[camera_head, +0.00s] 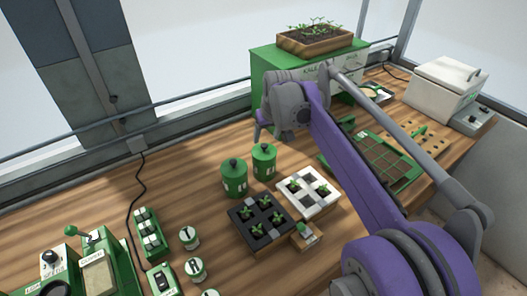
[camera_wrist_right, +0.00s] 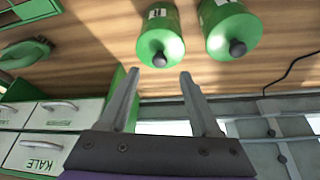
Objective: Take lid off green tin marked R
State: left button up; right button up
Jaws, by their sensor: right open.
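Two green tins with green lids and dark round knobs stand upright side by side on the wooden bench. The nearer tin (camera_head: 235,182) also shows at the right in the right wrist view (camera_wrist_right: 232,28). The farther tin (camera_head: 264,164) shows in the upper middle there (camera_wrist_right: 160,36). Both lids are on. Pale labels show in part, but I cannot read which tin is marked R. My right gripper (camera_head: 266,134) is open and empty, above and behind the tins; its fingertips show apart in the wrist view (camera_wrist_right: 160,73), clear of both knobs. My left gripper is not in view.
A green cabinet (camera_head: 262,68) with white drawers stands behind my right gripper, a planter (camera_head: 316,41) on top. A black seedling tray (camera_head: 259,238) and a white one (camera_head: 325,204) lie in front of the tins. Small labelled pots (camera_head: 189,238) stand at front left.

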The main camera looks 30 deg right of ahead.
aim_at(265, 146)
jog(key=x, duration=0.5)
jog(key=shift+f, duration=0.25)
jog(key=shift+s, duration=0.1)
grip_shut()
